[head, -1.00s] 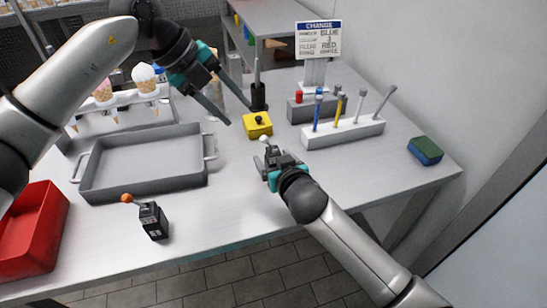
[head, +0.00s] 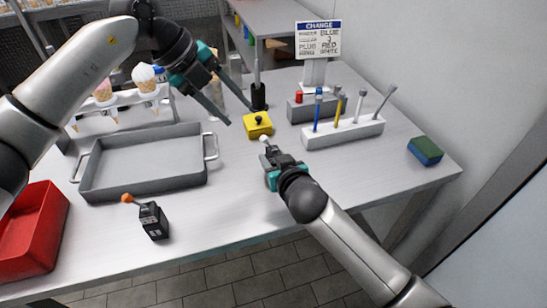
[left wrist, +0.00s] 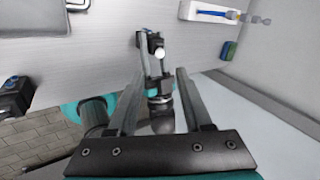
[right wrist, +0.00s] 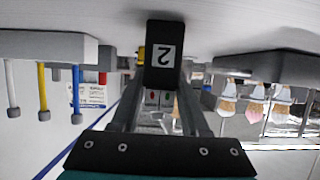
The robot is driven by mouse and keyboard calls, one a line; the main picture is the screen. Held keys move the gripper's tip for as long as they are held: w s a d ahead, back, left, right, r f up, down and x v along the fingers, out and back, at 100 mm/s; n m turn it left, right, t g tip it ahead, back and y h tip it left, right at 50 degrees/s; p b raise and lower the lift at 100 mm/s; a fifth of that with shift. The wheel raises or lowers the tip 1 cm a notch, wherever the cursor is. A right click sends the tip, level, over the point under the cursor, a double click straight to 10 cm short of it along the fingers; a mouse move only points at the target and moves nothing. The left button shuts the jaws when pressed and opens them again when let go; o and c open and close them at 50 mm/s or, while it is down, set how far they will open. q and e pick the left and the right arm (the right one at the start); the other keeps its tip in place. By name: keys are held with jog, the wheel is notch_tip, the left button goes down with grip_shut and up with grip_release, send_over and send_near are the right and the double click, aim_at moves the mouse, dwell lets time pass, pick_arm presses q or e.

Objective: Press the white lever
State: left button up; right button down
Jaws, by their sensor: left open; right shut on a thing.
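A small black box (right wrist: 162,50) labelled 2 is between the fingers of my right gripper (head: 272,155), which is shut on it. Its white ball-tipped lever (head: 264,139) shows at the box's far end in the head view and on the box in the left wrist view (left wrist: 160,53). Whether the box touches the table I cannot tell. My left gripper (head: 239,115) is open and empty, its fingertips above and left of the box in the head view. In the left wrist view its open fingers (left wrist: 160,72) point towards the box and right gripper.
A yellow block (head: 257,129) with a black knob is just beyond the box. An orange-knobbed black box (head: 154,222) stands front left. A grey tray (head: 142,191) is left. A white rack (head: 345,136) with several rods and a sponge (head: 425,151) are right. The front-right table is clear.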

pick_arm(q)
jog(key=shift+c, duration=1.4)
jog(key=shift+m, duration=0.5)
jog(key=shift+c, duration=0.8)
jog(key=m, duration=0.2)
jog(key=shift+m+y, duration=0.3)
jog(key=c, duration=0.3)
jog(key=m, duration=0.5)
jog(key=shift+w+f+y, duration=0.1)
jog(key=shift+f+y, duration=0.05)
jog(key=shift+y, duration=0.25)
grip_shut()
jog(key=m+y, duration=0.1)
jog(key=m, duration=0.5)
jog(key=m+t+y, duration=0.1)
jog(key=m, duration=0.6)
jog(key=w+a+m+y, duration=0.1)
jog(key=m, duration=0.5)
jog(key=shift+m, duration=0.4)
